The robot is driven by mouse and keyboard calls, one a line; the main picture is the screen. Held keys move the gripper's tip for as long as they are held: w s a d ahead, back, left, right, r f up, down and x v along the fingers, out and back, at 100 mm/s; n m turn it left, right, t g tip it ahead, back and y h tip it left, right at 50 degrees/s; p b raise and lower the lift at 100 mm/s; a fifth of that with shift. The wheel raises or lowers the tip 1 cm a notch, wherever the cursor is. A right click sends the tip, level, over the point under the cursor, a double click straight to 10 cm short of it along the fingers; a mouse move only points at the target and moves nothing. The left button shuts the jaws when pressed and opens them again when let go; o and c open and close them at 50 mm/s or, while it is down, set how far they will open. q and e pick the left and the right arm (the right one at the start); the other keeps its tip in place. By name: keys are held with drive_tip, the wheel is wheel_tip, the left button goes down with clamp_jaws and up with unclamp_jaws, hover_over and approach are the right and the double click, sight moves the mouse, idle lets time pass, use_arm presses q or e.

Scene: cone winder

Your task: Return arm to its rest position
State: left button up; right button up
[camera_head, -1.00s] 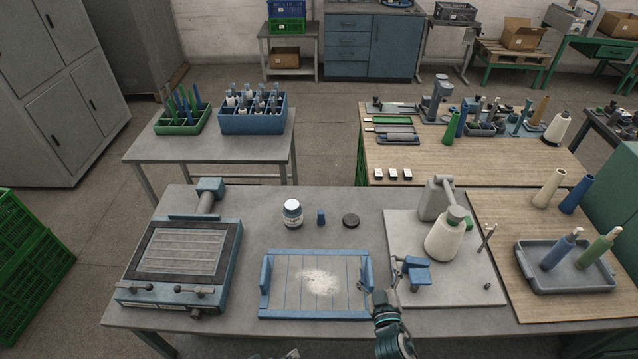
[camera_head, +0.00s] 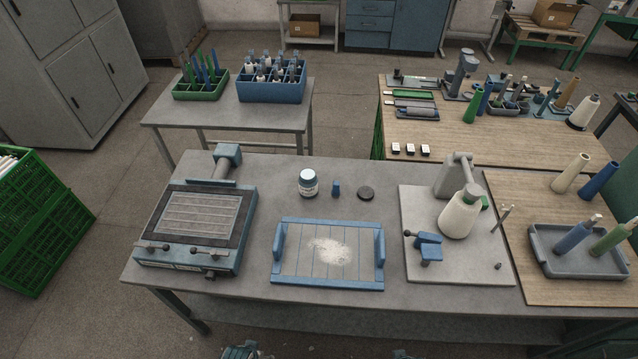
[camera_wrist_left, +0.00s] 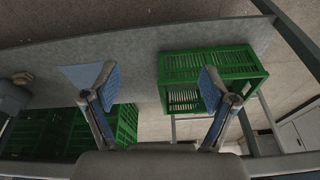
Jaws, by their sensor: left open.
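My left gripper (camera_wrist_left: 160,88) is open in the left wrist view, its two blue-padded fingers spread wide with nothing between them. Beyond the fingers are a grey surface and green crates. In the head view, only small dark teal pieces of my own arms show at the bottom edge, in front of the grey bench (camera_head: 240,295). My right gripper cannot be made out there. No hand is over the blue-edged tray (camera_head: 328,281), which has a white powdery patch (camera_head: 330,250) on it.
A grey tray (camera_head: 580,267) holds cones at right. A green crate (camera_head: 40,225) stands left.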

use_arm(q)
drive_tip(key=s+a+f+g, duration=0.1)
drive_tip(key=s+f, duration=0.2)
drive_tip(key=f, duration=0.7)
drive_tip(key=s+f, duration=0.3)
drive_tip(key=f, duration=0.6)
use_arm(e)
drive_tip(key=s+f+g, duration=0.1)
drive_tip(key=s+f, duration=0.2)
drive_tip(key=f, duration=0.6)
drive_tip(key=s+f, duration=0.3)
drive_tip(key=f, duration=0.7)
use_arm(q)
drive_tip(key=s+a+f, duration=0.2)
drive_tip(key=s+f, duration=0.9)
drive_tip(key=s, duration=0.2)
drive_tip(key=shift+s+a+g, duration=0.15)
drive_tip(key=shift+s+g, duration=0.15)
drive_tip(key=shift+g, duration=0.1)
use_arm(e)
drive_tip(key=s+d+f, duration=0.2)
drive_tip(key=s+f, duration=0.9)
drive_tip(key=s, duration=0.2)
drive_tip(key=shift+s+d+g, duration=0.25)
drive_tip(key=shift+d+g, duration=0.15)
